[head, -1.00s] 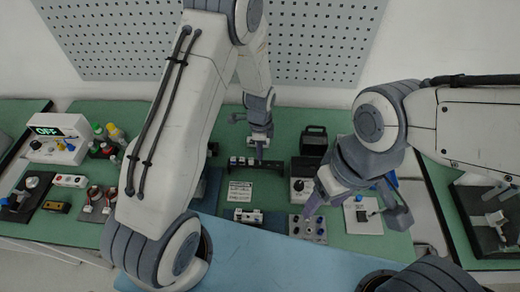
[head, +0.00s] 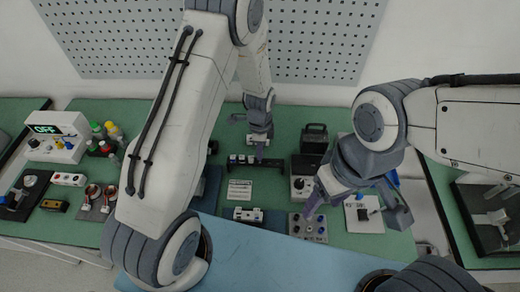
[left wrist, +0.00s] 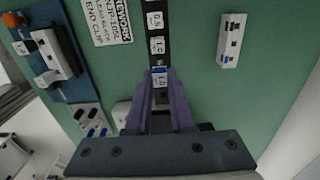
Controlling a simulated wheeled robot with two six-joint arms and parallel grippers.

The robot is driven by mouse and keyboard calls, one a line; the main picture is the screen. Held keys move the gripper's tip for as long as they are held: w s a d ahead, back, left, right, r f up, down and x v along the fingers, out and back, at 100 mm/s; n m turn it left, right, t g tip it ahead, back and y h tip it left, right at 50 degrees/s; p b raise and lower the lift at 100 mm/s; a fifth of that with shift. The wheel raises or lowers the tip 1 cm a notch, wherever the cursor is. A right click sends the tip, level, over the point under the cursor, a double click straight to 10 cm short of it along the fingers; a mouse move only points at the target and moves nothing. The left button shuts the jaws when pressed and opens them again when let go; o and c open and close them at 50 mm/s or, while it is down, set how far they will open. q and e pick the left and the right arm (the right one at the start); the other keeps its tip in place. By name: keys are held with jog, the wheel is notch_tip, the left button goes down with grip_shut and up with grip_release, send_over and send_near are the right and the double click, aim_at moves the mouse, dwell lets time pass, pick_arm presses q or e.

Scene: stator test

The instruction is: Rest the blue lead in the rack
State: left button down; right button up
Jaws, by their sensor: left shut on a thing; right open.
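The rack is a dark strip with white labelled blocks (head: 236,160); it runs up the left wrist view (left wrist: 156,34). My left gripper (head: 261,152) is right at the rack, its purple fingers pointing down. My right gripper (head: 357,208) is open and empty, above the right part of the bench.
A printed card (head: 240,189) lies in front of the rack. A white block (head: 248,214), a grey panel with knobs (head: 308,228) and a dark meter (head: 303,178) stand nearby. A display box reading OFF (head: 57,137) is at the far left.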

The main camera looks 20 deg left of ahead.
pick_arm(q)
jog(key=shift+f+b, duration=0.35)
jog(key=shift+f, duration=0.35)
jog(key=shift+f, duration=0.1)
jog(key=shift+f+b, duration=0.7)
jog(key=shift+f, duration=0.2)
jog(key=c, duration=0.7)
grip_release()
jog(key=shift+r, duration=0.15)
